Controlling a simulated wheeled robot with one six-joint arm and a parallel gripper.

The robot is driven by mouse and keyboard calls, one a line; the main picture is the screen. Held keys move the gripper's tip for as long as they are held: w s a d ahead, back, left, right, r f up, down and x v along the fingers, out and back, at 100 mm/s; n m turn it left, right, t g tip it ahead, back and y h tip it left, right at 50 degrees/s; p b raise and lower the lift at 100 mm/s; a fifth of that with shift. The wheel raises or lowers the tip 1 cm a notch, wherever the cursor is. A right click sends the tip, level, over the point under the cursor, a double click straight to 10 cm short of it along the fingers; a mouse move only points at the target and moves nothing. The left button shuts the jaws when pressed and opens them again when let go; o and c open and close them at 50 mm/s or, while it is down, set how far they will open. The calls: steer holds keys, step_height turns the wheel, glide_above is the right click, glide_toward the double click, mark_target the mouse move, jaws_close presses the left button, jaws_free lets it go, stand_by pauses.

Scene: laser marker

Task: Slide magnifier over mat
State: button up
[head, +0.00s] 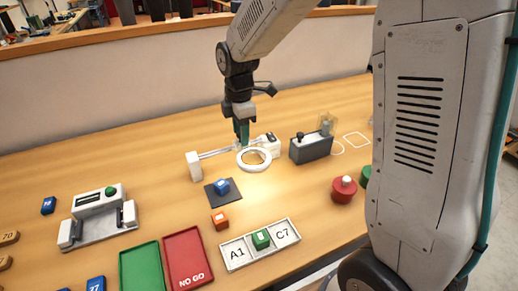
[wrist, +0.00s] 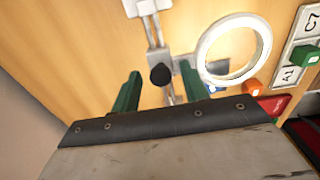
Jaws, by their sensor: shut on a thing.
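The magnifier is a white ring (head: 254,159) on a slide along a pale rail between two white end blocks. In the wrist view the ring (wrist: 234,48) is right of my fingers. My gripper (head: 241,138) is over the rail, just behind the ring. A blue cube (head: 222,186) sits on the mat.
A dark box with a lever (head: 311,148) stands right of the rail. An orange cube (head: 220,222), a labelled white tray (head: 236,254) and a red NO GO tray (head: 186,250) lie in front. The table behind the rail is clear.

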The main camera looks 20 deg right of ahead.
mark_target(213, 154)
steer(key=shift+s+a+f, duration=0.1)
steer(key=shift+a+f, duration=0.15)
steer(key=shift+a, duration=1.25)
steer(key=shift+s+a+f, duration=0.1)
steer(key=shift+a+f, duration=0.15)
steer(key=shift+a, duration=1.2)
steer(key=shift+s+a+f, duration=0.1)
steer(key=shift+a+f, duration=0.15)
steer(key=shift+a, duration=1.25)
steer(key=o, duration=0.3)
steer(key=shift+o, duration=0.2)
steer(key=shift+w+r, duration=0.1)
step_height(213, 154, up, 7)
steer(key=shift+w, duration=0.2)
